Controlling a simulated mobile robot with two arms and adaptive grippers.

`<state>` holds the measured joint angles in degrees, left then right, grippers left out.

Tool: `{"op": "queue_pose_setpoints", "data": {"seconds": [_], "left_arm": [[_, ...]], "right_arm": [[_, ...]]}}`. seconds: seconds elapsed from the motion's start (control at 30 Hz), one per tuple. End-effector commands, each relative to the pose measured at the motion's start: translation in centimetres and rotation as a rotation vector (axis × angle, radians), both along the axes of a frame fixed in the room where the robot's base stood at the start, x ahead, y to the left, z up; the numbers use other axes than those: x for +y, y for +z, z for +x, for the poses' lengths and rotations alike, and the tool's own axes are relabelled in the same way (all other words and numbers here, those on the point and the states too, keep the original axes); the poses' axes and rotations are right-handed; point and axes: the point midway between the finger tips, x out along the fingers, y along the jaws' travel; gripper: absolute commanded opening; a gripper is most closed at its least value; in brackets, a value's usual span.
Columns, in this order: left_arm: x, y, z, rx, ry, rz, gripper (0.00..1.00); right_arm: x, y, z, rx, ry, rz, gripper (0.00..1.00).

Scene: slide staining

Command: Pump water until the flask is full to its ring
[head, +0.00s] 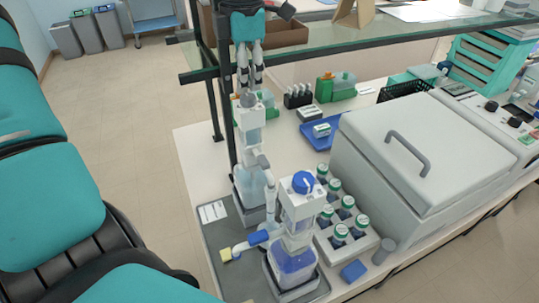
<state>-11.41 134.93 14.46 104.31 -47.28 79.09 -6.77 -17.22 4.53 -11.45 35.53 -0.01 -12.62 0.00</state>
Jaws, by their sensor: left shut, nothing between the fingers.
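My left gripper (250,86) points down from the top of the head view, its fingers together and empty. Its tips are right above the grey top of a white bottle-top pump (249,116); I cannot tell whether they touch. Below the pump stands a clear bottle (251,186) in a grey square holder. A second pump with a blue cap (303,183) sits in front on a bottle of blue liquid (293,264). My right gripper is not in view.
A glass shelf (350,42) on black posts stands close to the left gripper. A rack of several capped bottles (330,248) and a large grey lidded machine (415,150) are to the right. A blue tray (317,136) lies behind.

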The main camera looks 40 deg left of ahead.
Motion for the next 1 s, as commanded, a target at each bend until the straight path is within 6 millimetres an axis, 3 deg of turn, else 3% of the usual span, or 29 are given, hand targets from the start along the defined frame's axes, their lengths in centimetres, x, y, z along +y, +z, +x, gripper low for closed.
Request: {"op": "queue_pose_setpoints", "data": {"seconds": [0.67, 1.0], "left_arm": [[0.0, -2.7, 0.0, 0.002, 0.0, 0.0, 0.0], [0.0, -2.7, -0.1, 0.004, 0.0, 0.0, 0.0]], "right_arm": [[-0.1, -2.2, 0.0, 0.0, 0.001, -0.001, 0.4], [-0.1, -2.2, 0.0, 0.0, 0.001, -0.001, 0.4]]}}
